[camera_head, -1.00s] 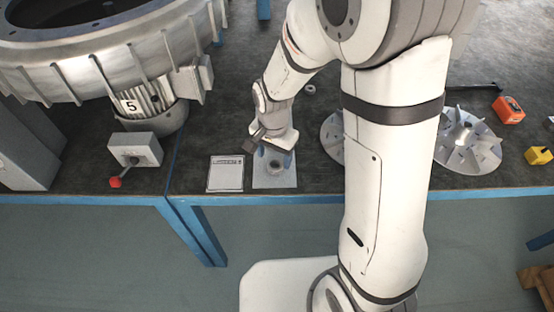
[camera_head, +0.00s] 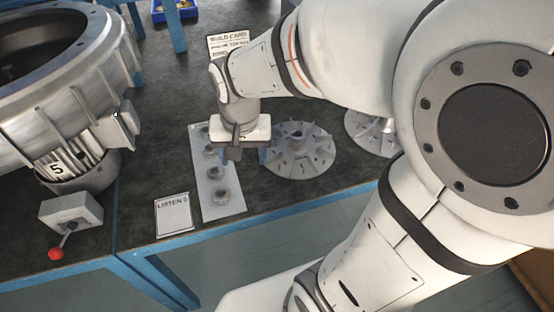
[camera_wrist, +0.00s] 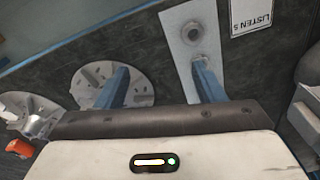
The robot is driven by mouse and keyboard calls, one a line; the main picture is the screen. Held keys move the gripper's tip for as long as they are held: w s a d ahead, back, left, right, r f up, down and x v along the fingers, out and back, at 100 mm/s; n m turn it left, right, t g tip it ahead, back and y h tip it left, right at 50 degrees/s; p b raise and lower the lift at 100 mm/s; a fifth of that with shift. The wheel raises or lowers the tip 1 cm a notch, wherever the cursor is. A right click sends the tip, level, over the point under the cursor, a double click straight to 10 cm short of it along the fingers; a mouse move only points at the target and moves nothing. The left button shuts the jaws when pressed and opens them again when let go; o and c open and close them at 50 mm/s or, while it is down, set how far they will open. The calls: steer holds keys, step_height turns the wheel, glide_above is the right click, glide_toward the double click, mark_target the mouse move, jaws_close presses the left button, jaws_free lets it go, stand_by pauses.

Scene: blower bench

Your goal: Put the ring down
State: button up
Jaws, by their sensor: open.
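Several small grey rings sit in a row on a pale strip (camera_head: 231,211) on the dark bench. The front ring (camera_head: 221,196) lies near the strip's front end, with another ring (camera_head: 215,172) behind it. The front ring also shows in the wrist view (camera_wrist: 192,32). I cannot tell which ring the task means. My gripper (camera_head: 248,156) is above the bench, between the strip and a finned grey disc. In the wrist view its two blue fingers (camera_wrist: 161,86) are wide apart with nothing between them. One finger overlaps the strip there, hiding part of it.
A finned disc (camera_head: 300,152) lies right of the strip, with a second disc (camera_head: 362,128) beyond. A card reading LISTEN 5 (camera_head: 174,214) lies left of the strip. A large blower (camera_head: 75,75) and a red-knobbed lever box (camera_head: 70,212) stand left. The bench has a blue front edge.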

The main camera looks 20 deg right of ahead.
steer(key=s+d+r+n+t, duration=0.1)
steer(key=s+d+r+n, duration=0.1)
steer(key=s+d, duration=0.4)
steer(key=shift+s+d+r+n, duration=0.15)
steer(key=shift+s+r+n, duration=0.2)
steer(key=shift+s+n, duration=0.3)
steer(key=shift+w, duration=0.1)
step_height(320, 180, up, 2)
steer(key=shift+r+p, duration=0.1)
steer(key=shift+p, duration=0.9)
steer(key=shift+c, duration=0.5)
